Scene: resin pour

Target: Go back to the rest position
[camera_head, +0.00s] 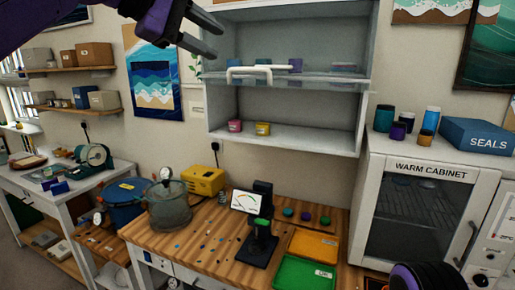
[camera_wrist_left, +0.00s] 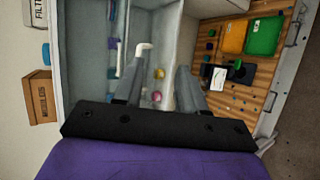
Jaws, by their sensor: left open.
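My left gripper (camera_head: 218,41) reaches in from the top left in the head view, in front of the upper part of the grey wall cabinet (camera_head: 290,104). Its two fingers are apart, with nothing between them. In the left wrist view the gripper (camera_wrist_left: 160,68) also shows spread fingers, with the cabinet shelves beyond. The white handle (camera_head: 249,72) at the cabinet is near the fingers in the picture, and I see no grip on it. A dark, purple-edged part of mine shows at the bottom right of the head view; no right fingers show.
Inside the cabinet stand a pink cup (camera_head: 235,126) and a yellow cup (camera_head: 263,129). The warm cabinet (camera_head: 427,171) stands right.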

